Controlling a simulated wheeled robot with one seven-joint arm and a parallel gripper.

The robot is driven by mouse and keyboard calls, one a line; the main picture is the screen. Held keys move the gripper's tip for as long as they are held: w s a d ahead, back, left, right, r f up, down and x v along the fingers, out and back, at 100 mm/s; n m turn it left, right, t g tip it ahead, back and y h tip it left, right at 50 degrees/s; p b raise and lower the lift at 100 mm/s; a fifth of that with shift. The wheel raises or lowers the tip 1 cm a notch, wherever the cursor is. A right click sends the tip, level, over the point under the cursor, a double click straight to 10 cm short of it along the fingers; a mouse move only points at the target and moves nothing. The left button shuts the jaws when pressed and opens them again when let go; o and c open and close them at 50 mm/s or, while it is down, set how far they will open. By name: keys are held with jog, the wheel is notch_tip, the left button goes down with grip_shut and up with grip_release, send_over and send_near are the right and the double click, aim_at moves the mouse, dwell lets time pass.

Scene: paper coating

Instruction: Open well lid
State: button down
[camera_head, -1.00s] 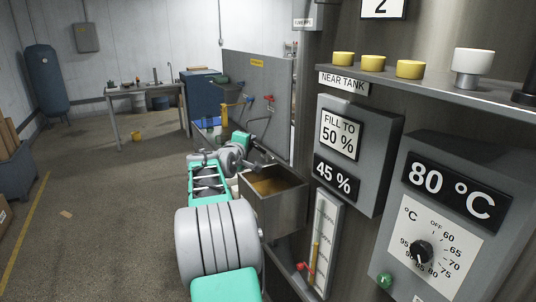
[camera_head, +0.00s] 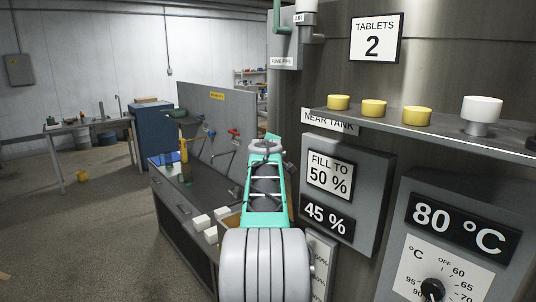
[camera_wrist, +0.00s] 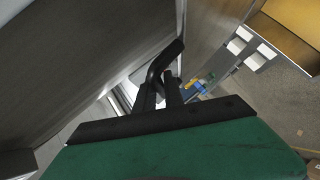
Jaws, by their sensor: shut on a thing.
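In the wrist view my gripper (camera_wrist: 160,88) has its black fingers closed around the lower end of a bent black handle (camera_wrist: 168,58). I cannot tell for certain whether this handle belongs to the well lid. A large grey panel fills the left of the wrist view, close to the handle. In the head view my arm points away along the tank side and hides the gripper and the handle. A metal box with a tan inside (camera_wrist: 292,30) shows at the upper right of the wrist view; in the head view my arm covers most of it.
Control boxes (camera_head: 345,190) and a shelf with yellow tablets (camera_head: 374,108) stand close to the right of my arm. White blocks (camera_head: 202,223) lie on the grey bench (camera_head: 178,195) to the left.

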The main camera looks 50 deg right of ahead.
jog(key=shift+d+r, duration=0.25)
jog(key=shift+r, duration=0.1)
jog(key=c, duration=1.5)
grip_release()
jog(key=shift+d+f, duration=0.1)
jog(key=shift+c, duration=0.2)
jog(key=shift+o, duration=0.4)
jog(key=shift+s+d+f, duration=0.1)
jog(key=shift+s+a+b, duration=0.25)
jog(key=shift+a+b, duration=0.15)
jog(key=b+v, duration=0.2)
jog(key=v, duration=0.5)
jog(key=shift+b, duration=0.3)
